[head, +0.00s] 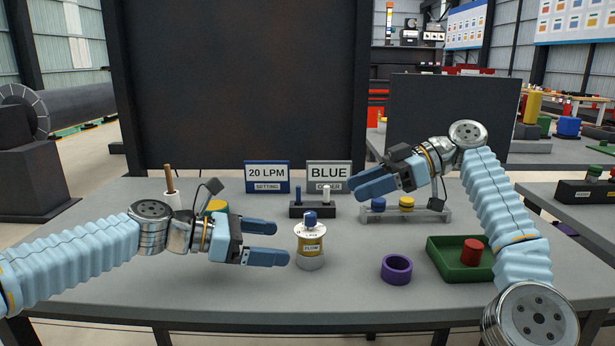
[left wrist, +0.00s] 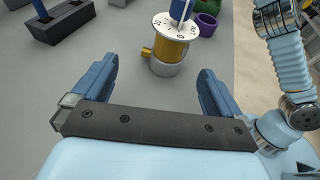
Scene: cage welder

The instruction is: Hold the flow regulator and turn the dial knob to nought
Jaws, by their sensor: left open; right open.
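The flow regulator (head: 311,247) stands upright on the table, with a gold body, a grey base and a white numbered dial. A blue dial knob (head: 310,217) sits on top. My left gripper (head: 282,244) is open, just left of the regulator and pointing at it, apart from it. In the left wrist view the regulator (left wrist: 170,52) lies ahead, beyond the two spread fingers, with a small gold side port; its knob (left wrist: 181,9) is cut by the top edge. My right gripper (head: 355,187) is open and empty, raised to the right behind the regulator. The dial reading is too small to tell.
Behind stand a "20 LPM" sign (head: 267,175), a "BLUE" sign (head: 329,173) and a black block (head: 312,209) with pegs. Right are a grey rack (head: 430,215) with blue and yellow caps, a purple ring (head: 396,269) and a green tray (head: 447,268) with a red cylinder.

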